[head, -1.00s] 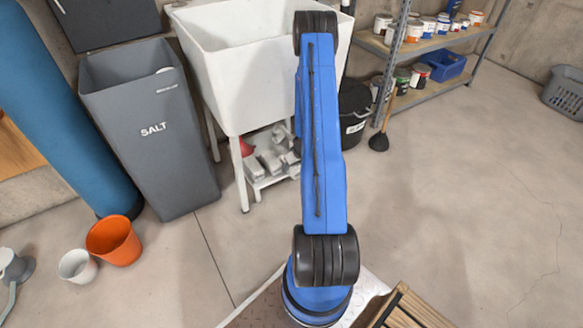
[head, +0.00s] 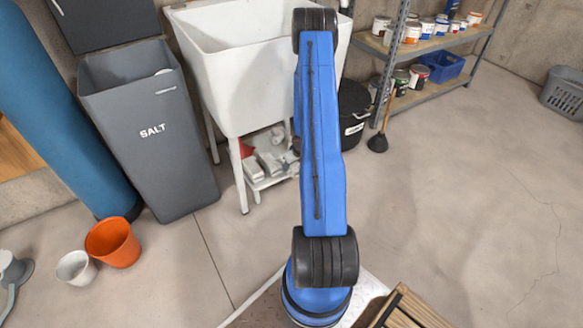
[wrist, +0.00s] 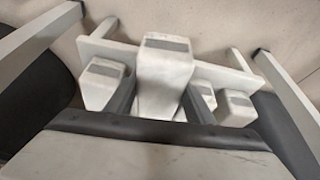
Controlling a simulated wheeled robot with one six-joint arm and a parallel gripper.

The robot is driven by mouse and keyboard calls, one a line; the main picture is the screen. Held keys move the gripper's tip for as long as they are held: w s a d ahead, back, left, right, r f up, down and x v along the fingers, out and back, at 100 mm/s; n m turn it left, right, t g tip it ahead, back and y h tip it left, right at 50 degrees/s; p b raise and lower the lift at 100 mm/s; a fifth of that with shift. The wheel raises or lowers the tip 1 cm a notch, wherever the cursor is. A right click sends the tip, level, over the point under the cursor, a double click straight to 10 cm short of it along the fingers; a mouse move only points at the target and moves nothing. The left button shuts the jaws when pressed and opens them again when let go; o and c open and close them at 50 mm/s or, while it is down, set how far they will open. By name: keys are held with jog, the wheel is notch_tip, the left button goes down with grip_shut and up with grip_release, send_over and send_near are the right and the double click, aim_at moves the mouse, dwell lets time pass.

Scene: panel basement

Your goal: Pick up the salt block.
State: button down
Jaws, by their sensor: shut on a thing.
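My gripper (wrist: 158,103) shows in the wrist view, with its two dark fingers on either side of a white salt block (wrist: 165,72) that has a grey band across its end. It is shut on this block. Similar pale blocks stand beside it, one to the left (wrist: 102,82) and others to the right (wrist: 236,107), on a low white shelf (wrist: 105,48). I cannot tell whether the held block still touches the shelf. In the head view, pale blocks (head: 270,162) lie under the white sink, and my arm hides the gripper.
The white sink (head: 236,85) stands on legs (head: 238,178) close around the low shelf. A grey salt bin (head: 150,140) is at the left, with an orange bucket (head: 113,243) before it. A black bucket (head: 352,120) stands right of the sink.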

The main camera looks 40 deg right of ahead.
jog(key=shift+r, duration=0.85)
jog(key=shift+s+r, duration=0.1)
jog(key=shift+r, duration=0.15)
jog(key=s+a, duration=0.2)
jog(key=s, duration=1.5)
jog(key=shift+s+a, duration=0.3)
jog(key=shift+a, duration=0.05)
jog(key=shift+f, duration=0.1)
